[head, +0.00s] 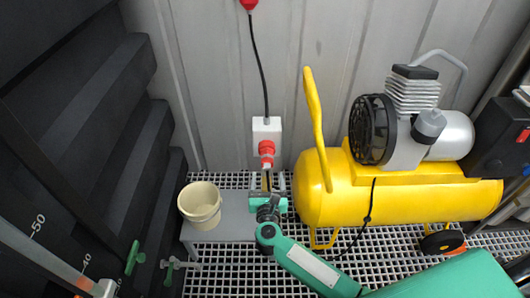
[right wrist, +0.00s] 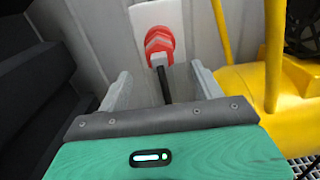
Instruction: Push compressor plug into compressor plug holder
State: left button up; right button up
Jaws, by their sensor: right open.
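The compressor plug holder (head: 266,148) is a red round socket on a white wall box (head: 267,128); it also shows in the right wrist view (right wrist: 158,38). The compressor plug (right wrist: 158,60), a small grey piece with a black cable, sits against the red socket's lower front; how deep it sits I cannot tell. Its cable hangs down between my fingers. My right gripper (head: 267,182) is just below and in front of the socket, its two grey fingers apart on either side of the cable (right wrist: 165,88), not gripping it. My left gripper is out of view.
The yellow compressor (head: 400,200) stands close on the right, with its yellow handle (head: 315,120) near the box. A cream bucket (head: 200,205) stands on a grey platform (head: 225,222) to the left. Dark steps (head: 120,120) and green valves (head: 133,257) lie further left.

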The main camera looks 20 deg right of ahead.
aim_at(267, 159)
jog(key=shift+w+d, duration=0.1)
jog(key=shift+w, duration=0.4)
jog(key=b+x, duration=0.1)
jog(key=x, duration=0.3)
jog(key=shift+w+d, duration=0.1)
jog(key=shift+w, duration=0.15)
jog(key=shift+b+x, duration=0.35)
jog(key=shift+x, duration=0.65)
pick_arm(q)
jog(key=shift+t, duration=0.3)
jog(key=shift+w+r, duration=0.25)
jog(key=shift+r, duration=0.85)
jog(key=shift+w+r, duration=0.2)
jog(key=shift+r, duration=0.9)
pick_arm(e)
jog(key=shift+x, duration=0.75)
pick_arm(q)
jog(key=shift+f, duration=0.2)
pick_arm(e)
jog(key=shift+c, duration=0.5)
